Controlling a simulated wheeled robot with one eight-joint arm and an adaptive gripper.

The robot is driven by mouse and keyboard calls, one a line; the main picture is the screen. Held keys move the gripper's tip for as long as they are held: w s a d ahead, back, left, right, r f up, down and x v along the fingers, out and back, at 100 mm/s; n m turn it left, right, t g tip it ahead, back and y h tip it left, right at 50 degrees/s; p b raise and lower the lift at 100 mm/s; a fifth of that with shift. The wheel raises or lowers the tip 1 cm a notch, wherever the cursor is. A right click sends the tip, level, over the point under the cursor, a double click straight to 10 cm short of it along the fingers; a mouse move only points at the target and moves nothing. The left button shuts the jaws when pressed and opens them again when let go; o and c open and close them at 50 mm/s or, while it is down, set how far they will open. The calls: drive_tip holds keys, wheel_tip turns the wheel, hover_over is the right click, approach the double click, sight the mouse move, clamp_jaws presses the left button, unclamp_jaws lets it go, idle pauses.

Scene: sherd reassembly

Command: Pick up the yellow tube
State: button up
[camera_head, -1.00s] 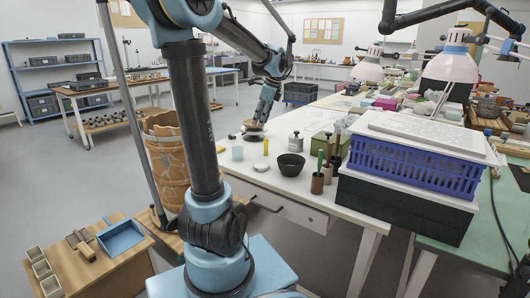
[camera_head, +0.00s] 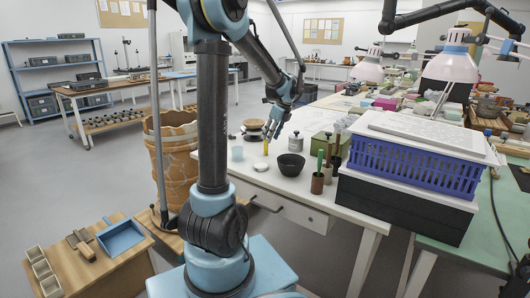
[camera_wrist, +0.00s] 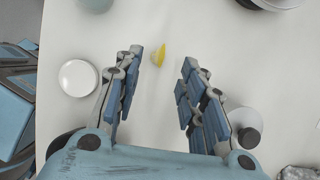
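The yellow tube (camera_head: 266,146) stands on the white table, between a pale blue cup and a dark bowl. In the wrist view the yellow tube (camera_wrist: 159,54) shows from above, between and just beyond the tips of my gripper's fingers, nearer the left finger. My gripper (camera_wrist: 170,66) is open, with a wide empty gap between its blue-padded fingers. In the head view my gripper (camera_head: 273,128) hangs just above the tube, pointing down. I cannot tell from these views whether a finger touches the tube.
A pale blue cup (camera_head: 237,153), a white round lid (camera_head: 261,166) and a black bowl (camera_head: 290,165) stand close around the tube. A metal canister (camera_head: 295,141) is to the right. A stacked wooden-looking piece (camera_head: 253,127) stands behind.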

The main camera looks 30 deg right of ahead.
sight(266, 145)
drive_tip(key=shift+x, duration=3.6)
drive_tip(key=shift+w, duration=0.1)
drive_tip(key=shift+c, duration=0.2)
clamp_jaws()
